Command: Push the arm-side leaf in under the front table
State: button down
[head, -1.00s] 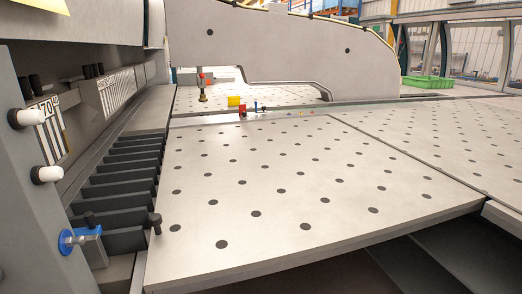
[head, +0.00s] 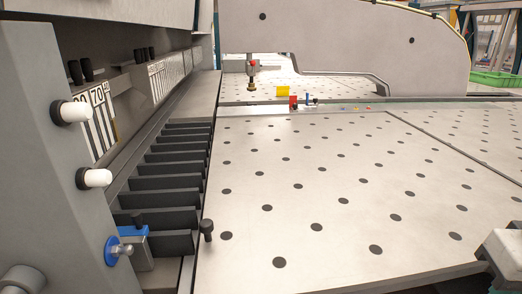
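The front table (head: 330,190) is a pale grey top with rows of dark round dots. It fills the middle and right of the head view, and a seam divides its near part from the part at the right. I cannot pick out a separate arm-side leaf for certain. The space under the table's near edge is almost wholly cut off by the bottom of the picture. A pale blocky part, perhaps of my arm, covers the table's near edge at the bottom right. No gripper fingers can be made out.
Dark slats (head: 165,190) stand left of the table. A grey post with white knobs (head: 73,112) and a blue-collared fitting (head: 118,250) is at the left. A short black peg (head: 207,229) stands by the table's left edge. A large grey housing (head: 330,40) spans the back.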

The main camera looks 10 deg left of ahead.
aim_at(359, 203)
jog(key=u, duration=0.25)
jog(key=i, duration=0.3)
jog(key=u, duration=0.25)
jog(key=k, duration=0.5)
jog(key=u, duration=0.8)
jog(key=i, duration=0.6)
jog(key=z, duration=0.7)
